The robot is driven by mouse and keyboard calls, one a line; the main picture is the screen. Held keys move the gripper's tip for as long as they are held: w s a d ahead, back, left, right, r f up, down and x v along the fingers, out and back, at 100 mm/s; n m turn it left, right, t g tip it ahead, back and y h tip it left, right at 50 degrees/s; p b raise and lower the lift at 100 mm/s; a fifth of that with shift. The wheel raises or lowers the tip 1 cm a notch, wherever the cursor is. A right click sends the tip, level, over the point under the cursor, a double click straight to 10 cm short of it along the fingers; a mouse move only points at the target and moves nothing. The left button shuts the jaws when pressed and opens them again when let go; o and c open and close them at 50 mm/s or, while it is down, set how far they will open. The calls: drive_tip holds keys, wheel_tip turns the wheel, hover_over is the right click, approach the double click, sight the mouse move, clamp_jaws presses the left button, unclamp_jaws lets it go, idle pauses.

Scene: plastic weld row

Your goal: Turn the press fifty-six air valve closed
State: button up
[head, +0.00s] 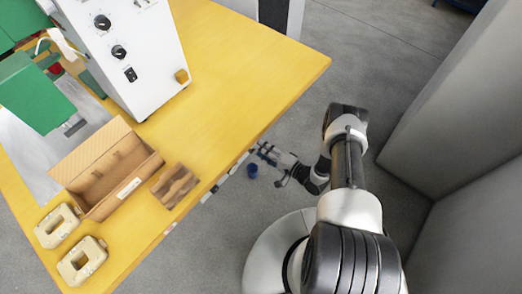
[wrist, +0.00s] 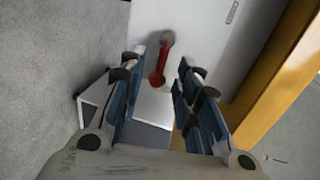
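The air valve shows in the wrist view as a red lever (wrist: 159,66) on a round grey hub (wrist: 167,39), fixed to a white panel (wrist: 200,20). The lever hangs down from the hub, tilted slightly to the left. My gripper (wrist: 162,60) is open, with one blue-padded finger on each side of the lever. Gaps show between the lever and both fingers; I cannot tell how far it is in depth. In the head view my gripper (head: 268,153) is low beside the yellow table's edge; the valve cannot be made out there.
The yellow table (head: 235,65) carries a white control box (head: 140,60), a cardboard box (head: 105,170), a brown wavy block (head: 174,186) and two beige rings (head: 58,226). Grey panels (head: 460,100) stand right.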

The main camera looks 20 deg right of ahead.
drive_tip(key=shift+x, duration=0.8)
drive_tip(key=shift+c, duration=0.3)
clamp_jaws()
